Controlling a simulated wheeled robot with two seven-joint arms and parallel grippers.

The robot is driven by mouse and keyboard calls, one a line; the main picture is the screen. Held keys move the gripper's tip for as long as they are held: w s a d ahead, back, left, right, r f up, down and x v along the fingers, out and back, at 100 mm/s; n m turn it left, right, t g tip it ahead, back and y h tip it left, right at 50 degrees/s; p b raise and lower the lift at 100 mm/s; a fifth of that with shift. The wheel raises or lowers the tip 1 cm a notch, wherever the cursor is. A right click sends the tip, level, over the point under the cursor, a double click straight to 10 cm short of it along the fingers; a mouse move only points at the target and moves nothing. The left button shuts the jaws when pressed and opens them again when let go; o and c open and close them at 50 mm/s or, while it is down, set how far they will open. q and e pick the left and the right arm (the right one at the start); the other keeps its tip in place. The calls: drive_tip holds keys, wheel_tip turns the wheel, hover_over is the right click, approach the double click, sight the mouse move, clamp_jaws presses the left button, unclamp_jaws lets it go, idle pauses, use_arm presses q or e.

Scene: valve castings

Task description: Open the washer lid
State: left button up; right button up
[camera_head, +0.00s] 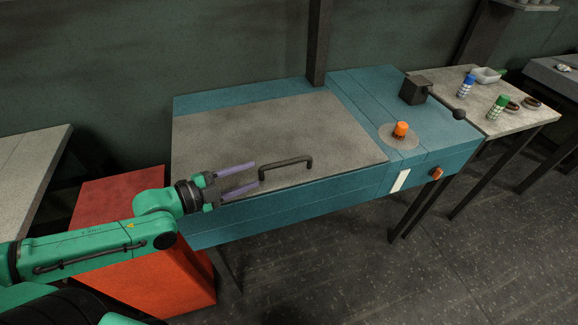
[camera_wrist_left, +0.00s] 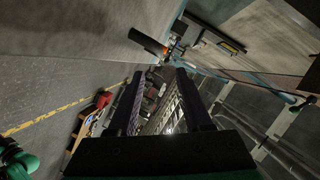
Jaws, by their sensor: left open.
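The washer (camera_head: 300,207) is a teal bench-like box. Its lid (camera_head: 265,130) is a flat grey panel lying shut on top. A dark bar handle (camera_head: 287,162) stands up near the lid's front edge. My left gripper (camera_head: 257,174) is open, with its two purple fingers pointing right, just left of the handle's left end. I cannot tell whether a finger touches it. In the left wrist view the gripper (camera_wrist_left: 160,74) shows spread fingers with nothing clearly held between them. My right gripper is not in view.
An orange button (camera_head: 400,130) and a dark block (camera_head: 415,90) with a ball-ended lever sit on the washer's right part. A red box (camera_head: 120,205) stands at its left, below my left arm. A side table (camera_head: 520,119) with bottles stands at right. The front floor is clear.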

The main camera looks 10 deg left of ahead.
sight(280, 165)
use_arm(q)
drive_tip(key=shift+w+d+f, duration=0.1)
drive_tip(key=shift+w+f, duration=0.1)
drive_tip(key=shift+w, duration=0.25)
drive_tip(key=shift+w+f, duration=0.15)
drive_tip(key=shift+w, duration=0.3)
drive_tip(key=shift+w+d+f, duration=0.1)
drive_tip(key=shift+w+d, duration=0.5)
drive_tip(key=shift+d, duration=0.35)
drive_tip(key=shift+w+d+r+p, duration=0.25)
drive_tip(key=shift+p, duration=0.2)
drive_tip(key=p+x, duration=0.1)
drive_tip(key=x, duration=0.1)
drive_tip(key=p+x, duration=0.1)
drive_tip(key=x, duration=0.2)
drive_tip(key=p+x, duration=0.1)
drive_tip(key=x, duration=0.2)
drive_tip(key=shift+s+d+f+p, duration=0.15)
drive_tip(key=shift+f+p, duration=0.15)
drive_tip(key=shift+d+f, duration=0.1)
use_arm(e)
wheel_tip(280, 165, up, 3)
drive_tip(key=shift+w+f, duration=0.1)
use_arm(q)
clamp_jaws()
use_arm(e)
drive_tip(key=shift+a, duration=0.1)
